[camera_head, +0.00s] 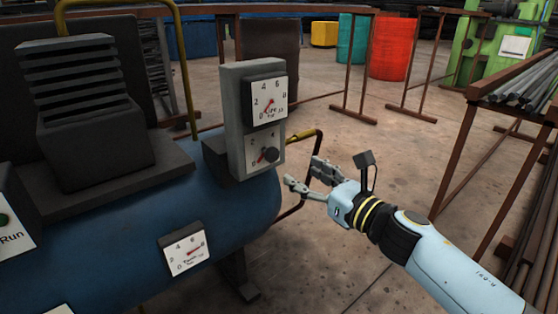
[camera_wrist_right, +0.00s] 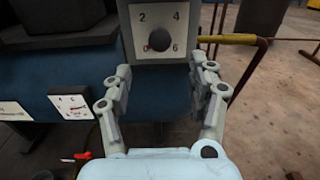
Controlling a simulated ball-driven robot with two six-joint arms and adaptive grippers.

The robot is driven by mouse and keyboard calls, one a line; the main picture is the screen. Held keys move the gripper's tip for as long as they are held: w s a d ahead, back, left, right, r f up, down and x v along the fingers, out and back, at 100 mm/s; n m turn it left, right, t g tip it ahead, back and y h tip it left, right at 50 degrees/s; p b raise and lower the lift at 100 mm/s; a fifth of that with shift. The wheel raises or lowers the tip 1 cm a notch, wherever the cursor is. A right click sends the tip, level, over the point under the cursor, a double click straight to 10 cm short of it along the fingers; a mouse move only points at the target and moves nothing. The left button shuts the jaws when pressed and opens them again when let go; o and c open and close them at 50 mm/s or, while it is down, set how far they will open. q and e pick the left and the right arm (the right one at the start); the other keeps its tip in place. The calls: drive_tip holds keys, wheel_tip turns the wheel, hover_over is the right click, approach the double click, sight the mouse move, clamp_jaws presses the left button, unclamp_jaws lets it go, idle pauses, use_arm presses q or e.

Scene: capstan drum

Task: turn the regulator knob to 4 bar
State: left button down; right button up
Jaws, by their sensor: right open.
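The regulator knob (camera_head: 271,154) is a small dark round knob on a white scale plate, low on a grey upright panel (camera_head: 232,115). In the right wrist view the knob (camera_wrist_right: 159,40) sits among the marks 0, 2, 4 and 6. Its red mark points to the lower left, close to 0. Above it is a line gauge (camera_head: 268,98) whose red needle points to the lower left, near 0. My right gripper (camera_head: 304,172) is open and empty, apart from the knob and in front of it to the right. In the wrist view its fingers (camera_wrist_right: 160,64) spread either side below the knob. My left gripper is out of view.
The panel stands on a blue tank (camera_head: 140,225) with another gauge (camera_head: 184,250) on its side. A yellow pipe (camera_head: 305,135) runs right behind the panel, near my right fingers. A pipe rack (camera_head: 505,100) stands at right. Open floor lies behind my right arm.

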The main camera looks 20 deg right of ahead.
sight(275, 156)
drive_tip(key=x, duration=0.9)
drive_tip(key=shift+f+b, duration=0.1)
drive_tip(key=shift+b, duration=0.2)
drive_tip(key=shift+w+a, duration=0.2)
drive_tip(key=shift+w, duration=0.3)
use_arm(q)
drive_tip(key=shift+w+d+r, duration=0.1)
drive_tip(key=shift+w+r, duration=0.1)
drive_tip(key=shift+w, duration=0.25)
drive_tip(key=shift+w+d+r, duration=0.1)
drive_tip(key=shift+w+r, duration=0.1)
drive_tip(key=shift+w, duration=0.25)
use_arm(e)
drive_tip(key=c, duration=1.2)
